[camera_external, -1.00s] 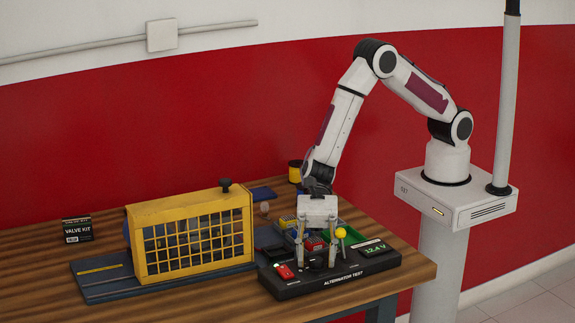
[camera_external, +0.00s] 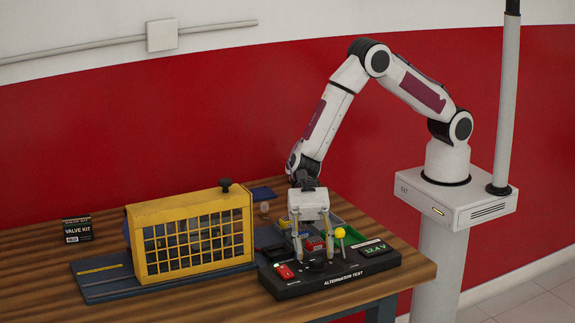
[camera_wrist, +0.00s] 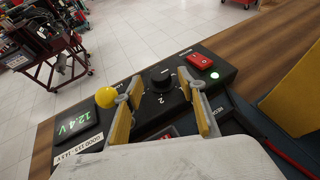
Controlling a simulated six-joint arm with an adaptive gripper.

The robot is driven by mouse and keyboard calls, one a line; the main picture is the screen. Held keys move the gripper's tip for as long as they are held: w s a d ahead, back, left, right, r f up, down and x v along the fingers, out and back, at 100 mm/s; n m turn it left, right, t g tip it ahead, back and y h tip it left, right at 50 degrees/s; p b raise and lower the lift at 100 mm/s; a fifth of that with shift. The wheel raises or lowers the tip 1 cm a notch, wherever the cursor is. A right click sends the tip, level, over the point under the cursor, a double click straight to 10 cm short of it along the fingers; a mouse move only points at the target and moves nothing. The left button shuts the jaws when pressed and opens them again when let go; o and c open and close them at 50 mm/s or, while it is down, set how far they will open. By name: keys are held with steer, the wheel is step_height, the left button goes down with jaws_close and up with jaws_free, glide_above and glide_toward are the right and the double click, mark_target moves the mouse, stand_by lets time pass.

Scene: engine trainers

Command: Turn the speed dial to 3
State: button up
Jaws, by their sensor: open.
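The black alternator test box (camera_external: 345,284) lies at the front right of the bench. Its black speed dial (camera_external: 318,265) sits in the middle of its top, and it also shows in the wrist view (camera_wrist: 160,77), with a "2" on the panel beside it. My gripper (camera_external: 312,255) is open above the box, its two fingers apart. In the wrist view the open fingers (camera_wrist: 158,92) point toward the dial, one on either side of it. I cannot tell whether they touch it, and the pointer mark is too small to read.
A yellow-knobbed lever (camera_external: 340,233), a green display reading 12.4 V (camera_external: 374,249) and a red switch (camera_external: 284,271) flank the dial. A yellow cage guard (camera_external: 195,240) stands to the left. Parts bins (camera_external: 340,220) lie behind the box.

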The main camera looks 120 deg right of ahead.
steer(key=v, duration=0.5)
steer(key=shift+s+d, duration=0.1)
steer(key=shift+d, duration=0.1)
steer(key=w+d+r+m+t+h, duration=0.2)
steer(key=d+r+m+t+h, duration=0.4)
steer(key=d+r+m, duration=0.9)
steer(key=shift+d+r+m+t+h, duration=0.25)
steer(key=shift+r+m+t+h, duration=0.15)
steer(key=shift+r+m+h, duration=1.5)
steer(key=shift+f+m+y, duration=0.3)
steer(key=shift+f+m, duration=0.1)
steer(key=shift+f, duration=0.15)
steer(key=shift+a, duration=0.1)
